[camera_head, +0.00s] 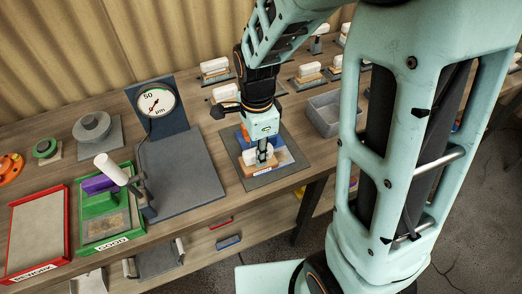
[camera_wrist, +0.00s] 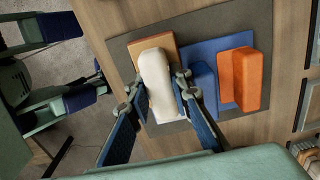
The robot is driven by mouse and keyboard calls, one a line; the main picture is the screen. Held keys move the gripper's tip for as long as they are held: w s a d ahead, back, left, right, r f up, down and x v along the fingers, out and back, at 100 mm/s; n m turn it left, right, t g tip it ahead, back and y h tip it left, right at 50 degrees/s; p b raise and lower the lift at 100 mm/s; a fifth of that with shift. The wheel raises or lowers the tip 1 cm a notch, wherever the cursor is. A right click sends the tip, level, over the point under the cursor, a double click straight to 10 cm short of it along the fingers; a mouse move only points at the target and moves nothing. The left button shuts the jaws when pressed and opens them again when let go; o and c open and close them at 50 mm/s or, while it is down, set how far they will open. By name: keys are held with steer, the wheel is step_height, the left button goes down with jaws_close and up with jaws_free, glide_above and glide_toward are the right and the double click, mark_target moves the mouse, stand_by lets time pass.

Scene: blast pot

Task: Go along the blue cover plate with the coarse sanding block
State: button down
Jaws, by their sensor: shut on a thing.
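My gripper (camera_head: 263,156) points down over a grey mat on the bench. In the wrist view its fingers (camera_wrist: 161,88) are shut on the white handle (camera_wrist: 154,68) of a sanding block with a tan base (camera_wrist: 151,43). Whether this is the coarse block cannot be read. The blue cover plate (camera_wrist: 206,48) lies on the mat just right of the block in the wrist view; it also shows in the head view (camera_head: 285,154). An orange block (camera_wrist: 243,78) sits on the plate. The fingers hide part of the plate, and contact between block and plate cannot be told.
The grey mat (camera_head: 289,172) lies near the bench's front edge. Left of it stand a gauge (camera_head: 156,101) on a grey base, a green tray (camera_head: 84,206) and a red tray (camera_head: 62,238). A grey bin (camera_head: 322,113) and several white-handled blocks stand behind and right.

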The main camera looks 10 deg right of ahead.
steer(key=shift+s+a, duration=0.2)
steer(key=shift+a, duration=0.45)
steer(key=shift+a, duration=0.1)
steer(key=shift+s+a, duration=0.15)
steer(key=shift+a, duration=0.2)
steer(key=shift+r, duration=0.1)
step_height(320, 180, up, 7)
steer(key=p, duration=0.5)
steer(key=shift+p, duration=0.3)
